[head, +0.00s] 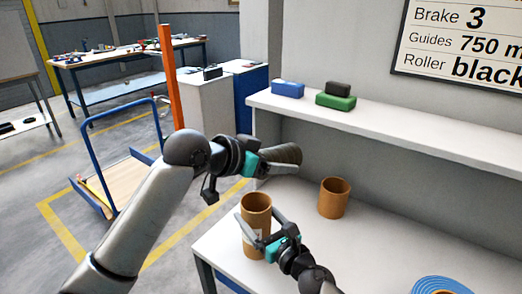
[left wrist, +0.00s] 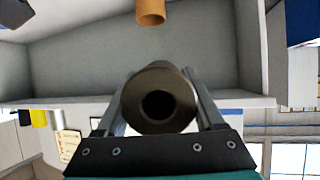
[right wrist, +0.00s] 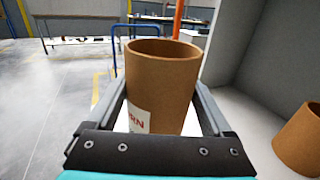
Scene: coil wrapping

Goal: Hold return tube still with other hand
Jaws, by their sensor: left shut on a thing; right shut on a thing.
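The return tube (head: 257,207), a brown cardboard cylinder, stands upright on the white table near its left edge. My right gripper (head: 262,228) is shut on it, one finger on each side. In the right wrist view the tube (right wrist: 162,85) fills the space between the fingers, its open top up and a white label with red letters "RN" partly showing. My left gripper (head: 284,160), above the table, is shut on a dark roll (head: 288,153). The left wrist view shows this roll (left wrist: 158,97) end-on with a round hole, between the fingers.
Another brown tube (head: 333,198) stands apart on the table to the right. A blue coil (head: 440,286) lies at the lower right. A shelf (head: 400,125) behind holds blue, green and black blocks. A blue trolley (head: 125,185) is on the floor at left.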

